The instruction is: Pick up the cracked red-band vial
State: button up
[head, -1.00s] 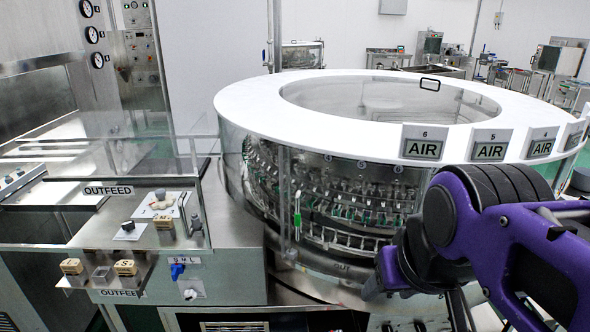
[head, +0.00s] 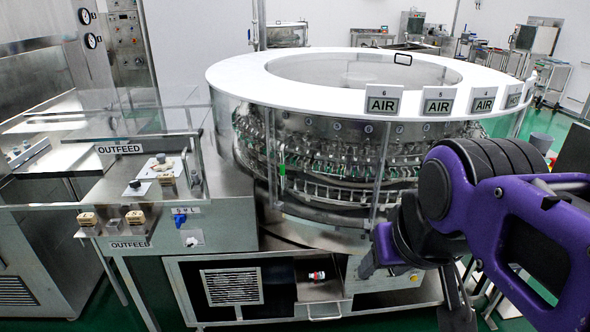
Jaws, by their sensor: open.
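A small white object with red on it (head: 316,275) lies in the open bay low in the front of the washer; it looks like the red-band vial on its side, but it is too small to show a crack. My gripper (head: 412,290) is at the lower right, in front of the cabinet and to the right of that object. It is open and apart from the object, and I see nothing held in it. My purple arm hides part of the cabinet's right side.
The rotary washer (head: 225,85) with its white ring top stands behind. A pull-out tray (head: 322,310) with a handle is below the bay. A vent grille (head: 232,287) is to its left. The outfeed table (head: 90,190) juts out at the left.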

aim_at(318, 275)
jog(key=k+z, duration=0.1)
jog(key=z, duration=1.05)
jog(key=j+z, duration=0.5)
jog(key=z, duration=0.15)
jog(key=k+j, duration=0.1)
jog(key=j, duration=1.55)
jog(key=k, duration=0.05)
